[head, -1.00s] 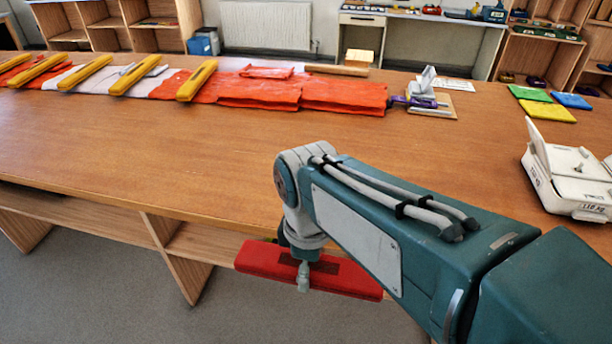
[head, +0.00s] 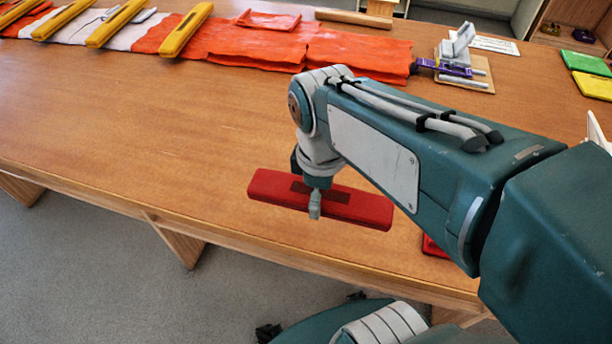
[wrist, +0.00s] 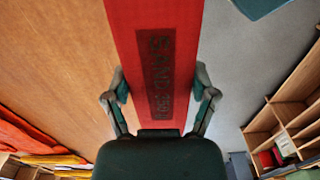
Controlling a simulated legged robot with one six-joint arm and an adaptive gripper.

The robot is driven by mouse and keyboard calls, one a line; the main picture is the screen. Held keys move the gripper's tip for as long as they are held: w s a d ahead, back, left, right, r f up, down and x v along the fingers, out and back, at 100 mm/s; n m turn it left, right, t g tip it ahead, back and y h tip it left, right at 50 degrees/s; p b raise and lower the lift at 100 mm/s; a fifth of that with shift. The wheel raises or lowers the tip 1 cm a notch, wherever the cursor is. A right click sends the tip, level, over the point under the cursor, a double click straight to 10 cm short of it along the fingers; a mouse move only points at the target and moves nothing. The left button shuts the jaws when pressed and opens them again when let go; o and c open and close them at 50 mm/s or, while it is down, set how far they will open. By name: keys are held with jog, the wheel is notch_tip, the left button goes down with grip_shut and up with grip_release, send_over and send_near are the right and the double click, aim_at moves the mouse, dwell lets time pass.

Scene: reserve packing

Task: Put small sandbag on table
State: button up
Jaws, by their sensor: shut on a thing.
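The small sandbag (head: 358,204) is a long red bar with a dark printed label. My gripper (head: 315,200) is shut across its middle and holds it roughly level. In the head view the sandbag appears in front of the tabletop near the front edge of the wooden table (head: 150,130); its height above the wood is hard to tell. In the wrist view the two fingers press the sandbag (wrist: 150,30) from both sides. Wood shows to its left and grey floor to its right.
Orange and white fabric (head: 360,55) with yellow bars (head: 186,30) lies along the table's far side. A board with a purple-and-grey clamp-like device (head: 457,60) stands beyond my arm. Another red item (head: 433,247) is partly hidden behind my arm. The tabletop's left middle is clear.

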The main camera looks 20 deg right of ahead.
jog(key=w+f, duration=0.3)
jog(key=w, duration=0.1)
jog(key=w+d+f, duration=0.1)
jog(key=w+f, duration=0.2)
jog(key=w, duration=0.1)
jog(key=w+f, duration=0.3)
jog(key=w, duration=0.1)
jog(key=shift+w+d, duration=0.1)
jog(key=shift+d, duration=0.1)
jog(key=shift+w+d+f, duration=0.1)
jog(key=shift+w+f, duration=0.05)
jog(key=shift+f, duration=0.75)
jog(key=shift+w+d+f, duration=0.1)
jog(key=shift+f, duration=0.75)
jog(key=shift+a, duration=0.1)
jog(key=o, duration=1.2)
jog(key=shift+f, duration=0.1)
